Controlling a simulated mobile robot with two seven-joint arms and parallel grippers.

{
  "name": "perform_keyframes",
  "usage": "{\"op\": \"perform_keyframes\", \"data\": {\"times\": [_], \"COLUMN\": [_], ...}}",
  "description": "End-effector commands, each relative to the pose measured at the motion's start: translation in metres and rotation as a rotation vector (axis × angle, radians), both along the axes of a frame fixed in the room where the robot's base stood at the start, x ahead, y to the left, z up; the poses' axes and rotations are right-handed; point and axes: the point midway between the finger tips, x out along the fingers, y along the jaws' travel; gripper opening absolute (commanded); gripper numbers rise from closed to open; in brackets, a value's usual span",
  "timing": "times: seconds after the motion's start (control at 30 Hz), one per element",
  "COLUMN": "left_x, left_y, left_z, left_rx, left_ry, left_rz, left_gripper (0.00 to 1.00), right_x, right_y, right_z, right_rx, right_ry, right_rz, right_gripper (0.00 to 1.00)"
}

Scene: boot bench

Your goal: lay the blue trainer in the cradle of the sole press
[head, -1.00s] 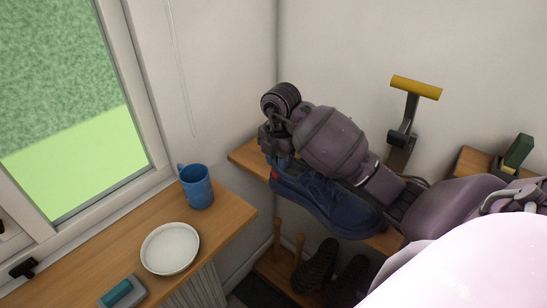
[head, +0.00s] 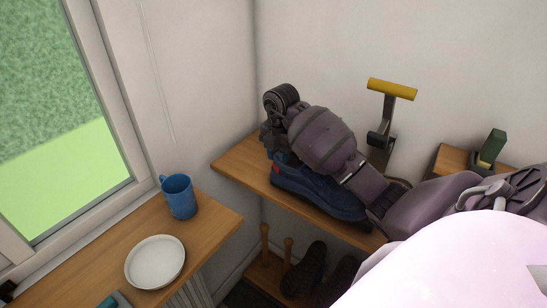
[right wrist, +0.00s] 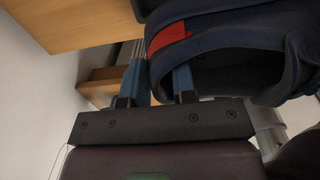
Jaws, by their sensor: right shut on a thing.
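The blue trainer (head: 318,194), dark blue with a red heel patch, hangs over the front of the wooden bench in the head view. My right gripper (head: 276,154) is shut on its heel end. In the right wrist view the two blue fingers (right wrist: 160,84) straddle the heel collar of the trainer (right wrist: 215,35), below the red patch. I cannot tell whether the sole touches the bench. The sole press (head: 383,135) shows as a dark upright with a yellow handle, behind my right forearm. Its cradle is hidden by my arm. My left gripper is out of view.
The bench (head: 237,160) has bare wood at its left end. Dark boots (head: 304,270) and wooden pegs (head: 288,253) are below it. A green-topped tool (head: 492,148) is at the right.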

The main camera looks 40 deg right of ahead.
Motion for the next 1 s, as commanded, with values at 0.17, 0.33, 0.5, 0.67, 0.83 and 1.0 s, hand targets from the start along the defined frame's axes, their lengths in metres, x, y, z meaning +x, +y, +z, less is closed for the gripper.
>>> {"op": "perform_keyframes", "data": {"times": [0.17,0.33,0.5,0.67,0.83,1.0], "left_x": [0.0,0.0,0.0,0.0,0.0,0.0], "left_y": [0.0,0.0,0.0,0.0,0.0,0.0], "left_z": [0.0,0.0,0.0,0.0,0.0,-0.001], "left_rx": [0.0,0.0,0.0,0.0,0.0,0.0], "left_ry": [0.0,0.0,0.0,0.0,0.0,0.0], "left_rz": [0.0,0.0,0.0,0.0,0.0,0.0], "left_gripper": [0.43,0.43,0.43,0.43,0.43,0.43], "right_x": [0.004,0.008,0.012,0.015,0.019,0.021], "right_y": [-0.014,-0.027,-0.04,-0.052,-0.063,-0.072], "right_z": [-0.002,-0.004,-0.007,-0.009,-0.016,-0.025], "right_rx": [-0.001,0.0,0.0,0.0,0.001,-0.001], "right_ry": [0.0,0.0,-0.001,0.001,-0.001,0.001], "right_rz": [-0.002,-0.002,-0.003,-0.003,-0.003,-0.001], "right_gripper": [0.0,0.0,0.0,0.0,0.0,0.0]}}
